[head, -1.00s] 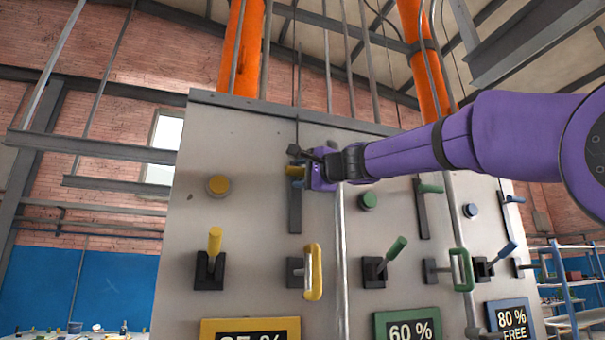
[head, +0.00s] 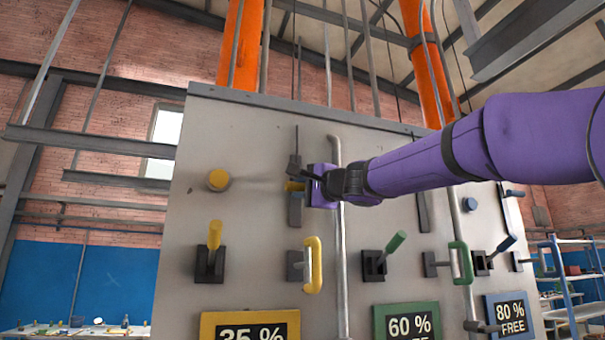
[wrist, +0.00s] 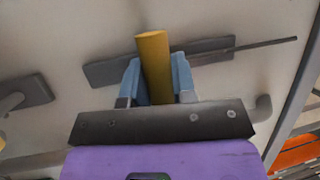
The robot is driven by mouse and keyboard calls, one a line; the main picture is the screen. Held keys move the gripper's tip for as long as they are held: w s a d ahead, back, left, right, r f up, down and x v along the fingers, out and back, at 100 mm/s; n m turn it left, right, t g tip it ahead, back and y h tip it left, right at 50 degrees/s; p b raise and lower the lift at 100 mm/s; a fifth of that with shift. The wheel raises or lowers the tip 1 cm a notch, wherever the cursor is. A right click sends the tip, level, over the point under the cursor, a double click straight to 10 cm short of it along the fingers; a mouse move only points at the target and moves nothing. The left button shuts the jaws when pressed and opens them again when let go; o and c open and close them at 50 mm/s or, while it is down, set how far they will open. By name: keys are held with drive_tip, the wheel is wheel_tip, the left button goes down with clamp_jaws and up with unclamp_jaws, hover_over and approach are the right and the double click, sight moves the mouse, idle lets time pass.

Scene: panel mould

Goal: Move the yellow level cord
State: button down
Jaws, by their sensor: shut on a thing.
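The yellow level cord's handle (head: 294,186) is a short yellow bar on a dark upright plate (head: 295,212), at the upper middle of the grey panel in the head view. A thin dark cord (head: 296,142) runs up the panel above it. My gripper (head: 305,187) comes from the right and is shut on the yellow handle. In the wrist view, my gripper's (wrist: 157,82) two blue-grey fingers press the yellow bar (wrist: 152,62) from both sides, with the dark plate (wrist: 215,46) behind. Part of the handle is hidden by the fingers.
A round yellow knob (head: 218,180) is left of the handle. A yellow lever (head: 214,237) and a yellow loop handle (head: 313,266) sit below. A grey vertical pipe (head: 341,240) runs close on the right. Green controls, including a green lever (head: 396,243), are farther right.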

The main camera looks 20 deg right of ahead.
drive_tip(key=shift+f, duration=2.6)
drive_tip(key=c, duration=0.9)
unclamp_jaws()
drive_tip(key=shift+s, duration=0.1)
drive_tip(key=v, duration=1)
drive_tip(key=shift+s+d+f, duration=0.1)
drive_tip(key=shift+s+d, duration=0.1)
drive_tip(key=shift+s, duration=0.05)
